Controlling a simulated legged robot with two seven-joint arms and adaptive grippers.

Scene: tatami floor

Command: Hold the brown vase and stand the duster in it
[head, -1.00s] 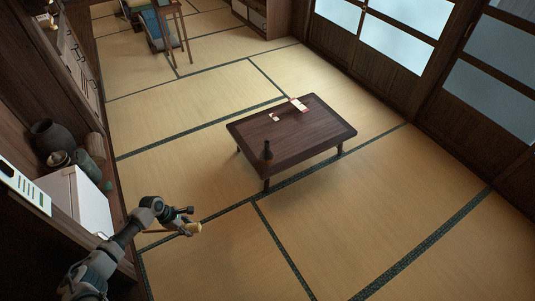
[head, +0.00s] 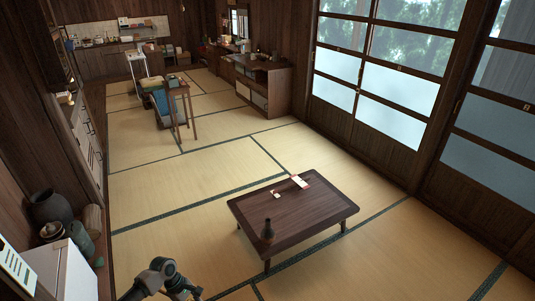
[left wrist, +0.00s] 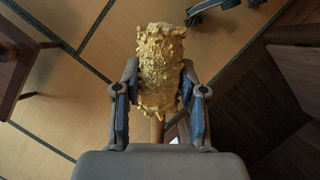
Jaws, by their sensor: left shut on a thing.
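The brown vase (head: 267,231), small with a narrow neck, stands upright on the near left part of the low dark table (head: 318,220). My left gripper (left wrist: 160,82) is shut on the duster (left wrist: 161,45), whose shaggy golden head extends beyond the fingers and whose handle shows between them. In the head view, only part of my left arm shows at the bottom edge, to the left of and nearer than the table; the duster is out of that view. The vase and my left gripper are well apart. My right gripper is not in view.
Cards or papers (head: 300,181) lie at the table's far side. A white cabinet (head: 62,270) and dark pots (head: 50,207) stand at the left. A tall wooden stand (head: 180,105) is farther back. Tatami floor around the table is clear.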

